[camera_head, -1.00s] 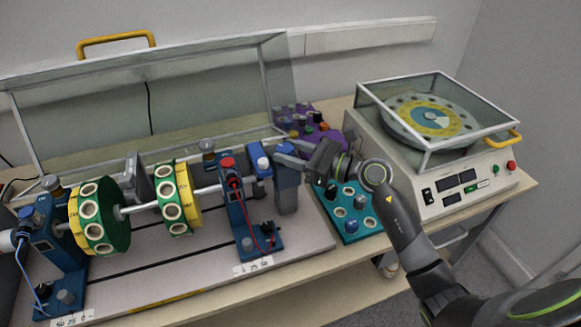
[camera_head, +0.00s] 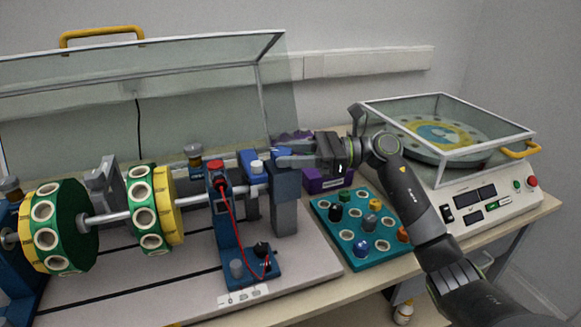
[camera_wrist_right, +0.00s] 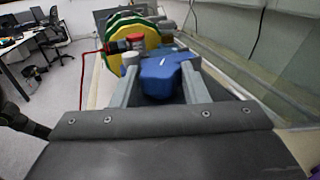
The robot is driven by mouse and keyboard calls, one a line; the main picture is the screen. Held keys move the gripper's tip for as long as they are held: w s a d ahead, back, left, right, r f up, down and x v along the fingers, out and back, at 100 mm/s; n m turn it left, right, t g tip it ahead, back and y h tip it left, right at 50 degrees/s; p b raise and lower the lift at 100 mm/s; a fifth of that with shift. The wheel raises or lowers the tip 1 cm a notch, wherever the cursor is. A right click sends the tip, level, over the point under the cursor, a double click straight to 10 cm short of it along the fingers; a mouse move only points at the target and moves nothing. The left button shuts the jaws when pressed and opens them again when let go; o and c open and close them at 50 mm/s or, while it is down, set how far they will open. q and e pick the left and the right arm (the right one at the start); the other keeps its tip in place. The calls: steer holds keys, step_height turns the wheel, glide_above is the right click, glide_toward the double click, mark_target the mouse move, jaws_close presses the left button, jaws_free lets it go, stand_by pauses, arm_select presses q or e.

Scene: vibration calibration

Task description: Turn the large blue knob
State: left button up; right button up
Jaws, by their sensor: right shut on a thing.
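The large blue knob (camera_wrist_right: 163,76) is a lobed blue piece at the right end of the shaft rig. In the wrist view it sits between the two grey fingers of my right gripper (camera_wrist_right: 160,80). In the head view my right gripper (camera_head: 283,153) reaches in from the right, its fingers level and shut on the knob (camera_head: 285,172) at the top of a grey post. The fingers hide part of the knob. My left gripper is in neither view.
Left of the knob stands a blue bearing stand (camera_head: 224,225) with a red cap and red cable. Green and yellow discs (camera_head: 150,215) sit on the shaft. A teal tray (camera_head: 335,235) of small parts and a glass-lidded machine (camera_head: 490,195) are at right. A clear raised cover (camera_head: 200,105) stands behind.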

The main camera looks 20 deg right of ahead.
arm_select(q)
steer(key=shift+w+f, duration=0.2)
arm_select(e)
steer(key=shift+g, duration=0.3)
steer(key=o, duration=0.7)
steer(key=shift+d, duration=0.1)
steer(key=shift+d+b, duration=0.3)
arm_select(q)
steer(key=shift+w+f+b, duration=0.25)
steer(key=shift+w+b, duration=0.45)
steer(key=shift+b, duration=0.3)
arm_select(e)
steer(key=v, duration=1.1)
